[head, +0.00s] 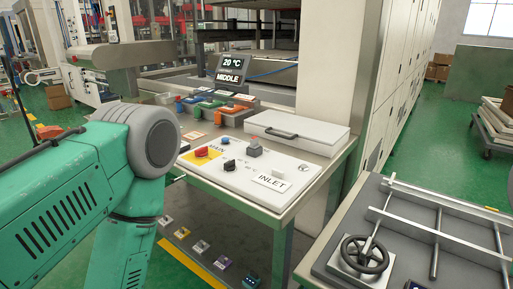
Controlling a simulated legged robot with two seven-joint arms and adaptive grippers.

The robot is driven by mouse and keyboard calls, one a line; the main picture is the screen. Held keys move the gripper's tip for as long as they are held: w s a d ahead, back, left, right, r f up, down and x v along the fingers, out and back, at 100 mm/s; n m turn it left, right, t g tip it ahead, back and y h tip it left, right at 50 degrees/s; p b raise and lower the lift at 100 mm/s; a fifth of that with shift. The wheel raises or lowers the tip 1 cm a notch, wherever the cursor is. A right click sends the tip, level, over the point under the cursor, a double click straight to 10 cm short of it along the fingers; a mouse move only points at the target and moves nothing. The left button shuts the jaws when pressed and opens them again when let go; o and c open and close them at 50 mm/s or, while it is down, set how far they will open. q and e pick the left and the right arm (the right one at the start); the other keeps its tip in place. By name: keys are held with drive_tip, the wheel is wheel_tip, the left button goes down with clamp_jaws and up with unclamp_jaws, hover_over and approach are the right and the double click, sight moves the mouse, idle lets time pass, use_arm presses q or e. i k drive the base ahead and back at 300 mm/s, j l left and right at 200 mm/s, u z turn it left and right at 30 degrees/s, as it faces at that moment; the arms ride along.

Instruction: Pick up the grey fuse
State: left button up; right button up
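I cannot pick out a grey fuse with certainty. Small coloured blocks and trays (212,103) in blue, green, red and orange stand at the back left of the workbench, too small to tell apart. A small grey block-like part (255,148) sits on the white control panel (232,177), and I cannot tell whether it is a fuse or a control. My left arm comes in from the left and covers the bench's left side. Its gripper does not show, and neither does my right gripper.
A pale box with a dark handle (297,132) lies on the bench behind the panel. A display reading 20 °C and MIDDLE (232,69) stands behind the trays. A handwheel (364,253) is at the lower right.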

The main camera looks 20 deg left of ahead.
sight(254, 144)
drive_tip(key=j+z, duration=0.15)
drive_tip(key=z, duration=0.2)
drive_tip(key=j+z, duration=0.1)
drive_tip(key=z, duration=0.3)
drive_tip(key=j+z, duration=0.15)
drive_tip(key=z, duration=0.2)
drive_tip(key=j+z, duration=0.15)
drive_tip(key=j, duration=0.25)
drive_tip(key=k+j+z, duration=0.15)
drive_tip(key=j, duration=0.25)
drive_tip(key=k+j+z, duration=0.15)
drive_tip(key=j, duration=0.25)
drive_tip(key=k+j+z, duration=0.15)
drive_tip(key=j, duration=0.25)
drive_tip(key=k+j+z, duration=0.15)
drive_tip(key=j, duration=0.2)
drive_tip(key=k+j+z, duration=0.15)
drive_tip(key=j, duration=0.2)
